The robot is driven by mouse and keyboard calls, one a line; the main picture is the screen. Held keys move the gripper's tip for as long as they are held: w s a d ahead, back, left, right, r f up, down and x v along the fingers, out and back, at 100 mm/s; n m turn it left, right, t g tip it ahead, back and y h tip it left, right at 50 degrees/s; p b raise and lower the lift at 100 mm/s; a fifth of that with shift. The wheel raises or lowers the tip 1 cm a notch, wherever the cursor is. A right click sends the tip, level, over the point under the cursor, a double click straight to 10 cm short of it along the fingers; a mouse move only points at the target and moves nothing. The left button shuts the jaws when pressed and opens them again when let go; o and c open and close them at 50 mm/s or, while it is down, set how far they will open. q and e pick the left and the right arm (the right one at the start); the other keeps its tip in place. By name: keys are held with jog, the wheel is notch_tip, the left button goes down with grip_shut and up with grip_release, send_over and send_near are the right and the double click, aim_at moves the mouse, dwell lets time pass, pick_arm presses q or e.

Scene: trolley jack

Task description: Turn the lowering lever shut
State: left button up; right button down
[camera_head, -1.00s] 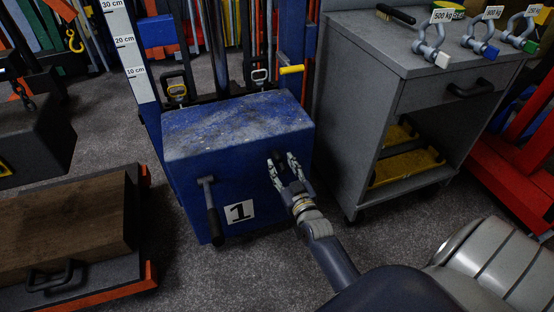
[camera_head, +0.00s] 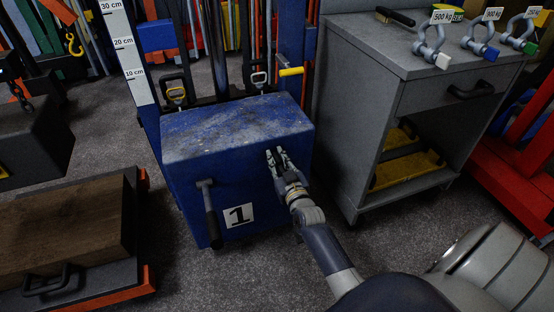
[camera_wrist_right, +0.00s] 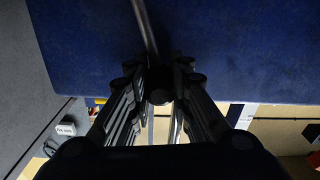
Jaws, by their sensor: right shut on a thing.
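The blue jack body (camera_head: 240,140), with a white "1" label, stands in the middle of the head view. My right gripper (camera_head: 277,155) is at the right part of its front face, with its fingers closed together. In the right wrist view, the fingers (camera_wrist_right: 160,82) close around the dark round end of a thin grey rod, the lowering lever (camera_wrist_right: 144,25). The rod runs up across the blue face. In the head view my fingers hide the lever almost wholly. My left gripper is not in view.
A black-gripped handle (camera_head: 212,220) hangs on the jack's front left. A grey trolley cabinet (camera_head: 345,135) with shackles on top stands close on the right. A wooden block (camera_head: 65,230) on a dark platform lies at left. Carpet is free in front of the jack.

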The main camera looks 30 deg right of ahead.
jog(key=shift+a, duration=0.1)
jog(key=shift+w+a+n+p, duration=0.1)
jog(key=shift+a+n+p, duration=0.1)
jog(key=shift+n+p, duration=0.15)
jog(key=a+n, duration=0.1)
jog(key=a+f+n+p, duration=0.1)
jog(key=a+f+n, duration=0.1)
jog(key=n, duration=0.1)
jog(key=shift+w, duration=0.3)
jog(key=shift+a+f+n, duration=0.2)
jog(key=shift+f+n, duration=0.1)
jog(key=shift+n, duration=0.15)
jog(key=c, duration=1.4)
grip_release()
jog(key=shift+w, duration=0.1)
